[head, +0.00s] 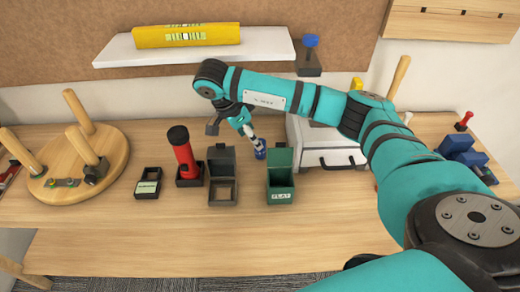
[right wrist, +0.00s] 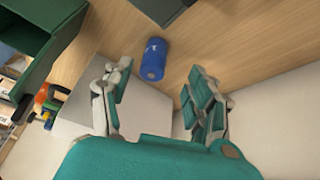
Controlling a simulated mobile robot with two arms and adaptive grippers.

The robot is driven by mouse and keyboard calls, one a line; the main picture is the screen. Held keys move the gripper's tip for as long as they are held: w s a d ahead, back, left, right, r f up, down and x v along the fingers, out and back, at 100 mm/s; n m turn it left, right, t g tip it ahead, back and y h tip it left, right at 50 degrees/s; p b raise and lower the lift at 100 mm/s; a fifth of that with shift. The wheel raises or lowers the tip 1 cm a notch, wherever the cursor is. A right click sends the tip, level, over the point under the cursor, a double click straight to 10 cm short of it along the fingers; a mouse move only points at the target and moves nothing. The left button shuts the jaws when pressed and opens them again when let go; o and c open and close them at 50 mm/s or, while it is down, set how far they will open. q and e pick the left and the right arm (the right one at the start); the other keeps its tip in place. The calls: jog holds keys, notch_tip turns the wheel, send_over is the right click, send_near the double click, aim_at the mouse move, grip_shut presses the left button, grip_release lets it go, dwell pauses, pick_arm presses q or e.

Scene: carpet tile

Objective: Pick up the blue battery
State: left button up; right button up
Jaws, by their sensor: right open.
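The blue battery (head: 260,153) stands on the wooden workbench, between the grey open box and the green open box marked FLAT. In the right wrist view the battery (right wrist: 154,59) is a short blue cylinder with a small white mark, just beyond the fingertips and between their lines. My right gripper (head: 251,136) comes down from above, close to the battery. Its fingers (right wrist: 158,82) are spread apart with nothing between them. Whether a finger touches the battery cannot be told. My left gripper is in neither view.
The green box (head: 281,190) and grey box (head: 222,189) stand close by, lids up. A red flashlight (head: 184,156) stands left of them. A white drawer case (head: 326,147) is behind to the right. The bench front (head: 150,235) is clear.

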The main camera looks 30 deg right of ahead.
jog(key=shift+d+f, duration=0.1)
jog(key=shift+f, duration=0.1)
jog(key=shift+s+d+f, duration=0.1)
jog(key=shift+f, duration=0.1)
jog(key=x, duration=0.1)
jog(key=p+x, duration=0.1)
jog(key=x, duration=0.2)
jog(key=shift+s+d+f+p, duration=0.1)
jog(key=shift+s+f+p, duration=0.05)
jog(key=shift+s+p, duration=0.25)
jog(key=shift+f, duration=0.2)
jog(key=c, duration=0.6)
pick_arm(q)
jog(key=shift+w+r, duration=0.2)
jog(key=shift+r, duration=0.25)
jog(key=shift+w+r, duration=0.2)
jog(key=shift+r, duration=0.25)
pick_arm(e)
grip_shut()
